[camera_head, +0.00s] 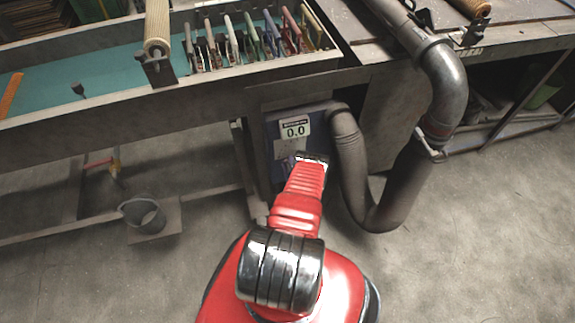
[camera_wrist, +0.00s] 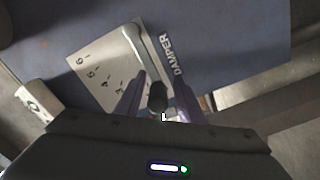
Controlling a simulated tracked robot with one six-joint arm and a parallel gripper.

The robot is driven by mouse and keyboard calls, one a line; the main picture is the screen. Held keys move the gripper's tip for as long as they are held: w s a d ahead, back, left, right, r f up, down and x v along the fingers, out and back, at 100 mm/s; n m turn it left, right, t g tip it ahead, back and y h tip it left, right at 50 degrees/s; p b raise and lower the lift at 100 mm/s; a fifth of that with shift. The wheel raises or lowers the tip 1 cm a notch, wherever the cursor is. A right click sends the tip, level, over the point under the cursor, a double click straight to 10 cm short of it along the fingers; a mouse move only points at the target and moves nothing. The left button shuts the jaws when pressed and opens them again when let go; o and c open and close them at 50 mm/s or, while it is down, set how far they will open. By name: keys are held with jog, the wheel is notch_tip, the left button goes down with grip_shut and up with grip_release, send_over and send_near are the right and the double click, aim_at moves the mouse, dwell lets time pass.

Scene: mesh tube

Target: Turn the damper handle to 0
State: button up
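In the wrist view, a pale scale plate (camera_wrist: 98,72) with printed numbers is on a blue-grey panel, next to a label reading DAMPER (camera_wrist: 175,56). A pale metal bar, seemingly the damper handle (camera_wrist: 136,45), slants down the plate's edge toward my gripper. My gripper (camera_wrist: 155,76) has its two purple-grey fingers on either side of a dark knob-like end (camera_wrist: 157,93). Narrow gaps seem to show beside it; contact is unclear. In the head view, my red arm reaches the blue box (camera_head: 285,150), hiding the handle and most of my gripper.
A thick grey hose (camera_head: 347,155) curves just right of my arm and joins a metal duct (camera_head: 445,85). A workbench with several clamps (camera_head: 240,45) stands behind. A bucket (camera_head: 143,214) is at left. The front right floor is clear.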

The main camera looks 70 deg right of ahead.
jog(key=shift+o, duration=0.7)
jog(key=shift+w, duration=0.1)
jog(key=v, duration=1.2)
dwell(0.3)
